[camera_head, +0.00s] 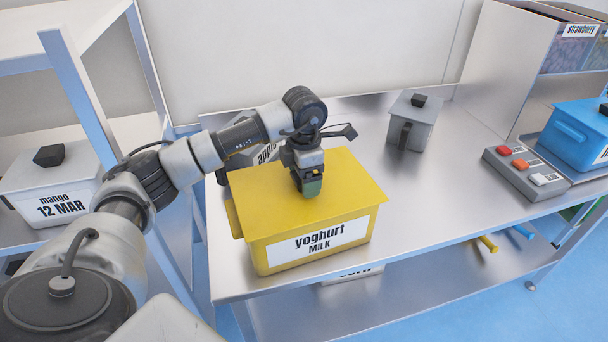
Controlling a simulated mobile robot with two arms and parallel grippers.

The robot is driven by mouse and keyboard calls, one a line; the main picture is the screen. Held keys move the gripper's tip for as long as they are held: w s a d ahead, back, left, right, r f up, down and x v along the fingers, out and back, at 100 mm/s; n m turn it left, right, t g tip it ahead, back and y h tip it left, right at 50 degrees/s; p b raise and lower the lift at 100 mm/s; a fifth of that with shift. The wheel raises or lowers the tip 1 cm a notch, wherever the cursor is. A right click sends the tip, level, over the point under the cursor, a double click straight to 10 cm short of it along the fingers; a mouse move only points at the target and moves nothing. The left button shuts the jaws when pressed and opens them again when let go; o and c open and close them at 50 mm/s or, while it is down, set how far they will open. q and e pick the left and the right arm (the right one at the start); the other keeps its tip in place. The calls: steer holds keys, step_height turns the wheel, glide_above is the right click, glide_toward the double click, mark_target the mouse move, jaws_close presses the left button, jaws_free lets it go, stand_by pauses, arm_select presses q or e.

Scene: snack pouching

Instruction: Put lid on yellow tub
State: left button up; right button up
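The yellow tub (275,256) stands on the metal bench, with a white label reading "yoghurt MILK" on its front. A flat yellow lid (345,195) lies over its top, roughly level, with its edge overhanging the front. I cannot tell whether it is fully seated all round. My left gripper (311,188) points down at the middle of the lid, its fingertips at the lid's surface. The fingers hide any knob there, and their gap does not show. My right gripper is not in view.
A grey tub labelled "apple" (264,156) sits behind my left arm. A grey lidded container (409,122) stands farther back. A button box (525,172) and a blue tub (575,140) are at right. The bench right of the yellow tub is clear.

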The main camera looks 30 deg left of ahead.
arm_select(q)
step_height(320, 180, up, 11)
steer(key=b, duration=0.1)
steer(key=shift+b, duration=0.35)
steer(key=shift+f, duration=0.1)
stand_by(0.4)
